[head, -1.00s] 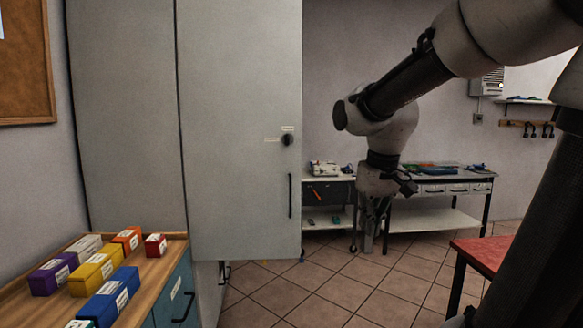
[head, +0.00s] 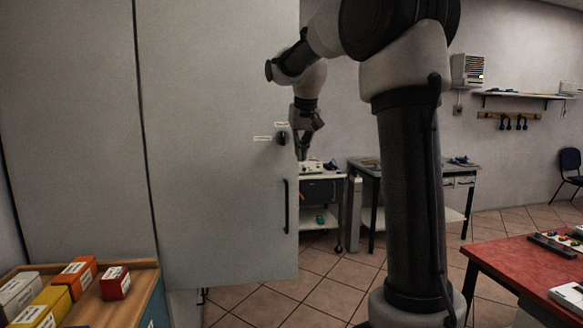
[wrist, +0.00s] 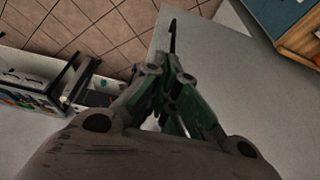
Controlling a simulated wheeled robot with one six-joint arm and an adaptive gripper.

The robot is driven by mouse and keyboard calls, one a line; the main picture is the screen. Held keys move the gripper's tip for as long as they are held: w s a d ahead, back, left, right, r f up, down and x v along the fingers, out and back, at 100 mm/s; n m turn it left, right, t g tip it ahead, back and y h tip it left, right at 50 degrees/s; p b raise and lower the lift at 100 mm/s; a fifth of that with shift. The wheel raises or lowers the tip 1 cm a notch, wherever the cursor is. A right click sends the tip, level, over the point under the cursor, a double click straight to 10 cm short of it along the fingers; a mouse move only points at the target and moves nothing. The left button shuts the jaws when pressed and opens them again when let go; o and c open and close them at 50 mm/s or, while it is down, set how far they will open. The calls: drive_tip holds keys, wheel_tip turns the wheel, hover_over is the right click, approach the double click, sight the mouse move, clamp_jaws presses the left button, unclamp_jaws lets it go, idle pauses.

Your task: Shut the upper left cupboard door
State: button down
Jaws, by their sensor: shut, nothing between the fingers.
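A tall grey cupboard door (head: 215,150) fills the left middle of the head view. It has a black bar handle (head: 286,205) and a dark round knob (head: 282,138) near its right edge. The door's lower edge juts out past the narrower part below it, so it looks swung open. My gripper (head: 303,155) points down beside the door's right edge, near knob height. Its fingers are shut and empty. Whether they touch the door cannot be told. In the wrist view, the grey door (wrist: 235,95) and black handle (wrist: 172,37) lie beyond the fingers (wrist: 163,72).
A wooden-topped drawer unit (head: 142,285) with coloured boxes stands at lower left. Workbenches (head: 370,163) stand behind at the back wall. A red table (head: 525,268) stands at right.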

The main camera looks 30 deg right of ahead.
sight(296, 173)
drive_tip(key=x, duration=0.3)
drive_tip(key=w+x, duration=0.1)
drive_tip(key=x, duration=0.3)
drive_tip(key=w+r+x, duration=0.1)
drive_tip(key=x, duration=0.3)
drive_tip(key=shift+w+d, duration=0.2)
drive_tip(key=shift+d, duration=0.2)
drive_tip(key=shift+w+d+r, duration=0.1)
drive_tip(key=shift+w+d, duration=0.05)
drive_tip(key=shift+w, duration=0.25)
drive_tip(key=shift+w, duration=0.1)
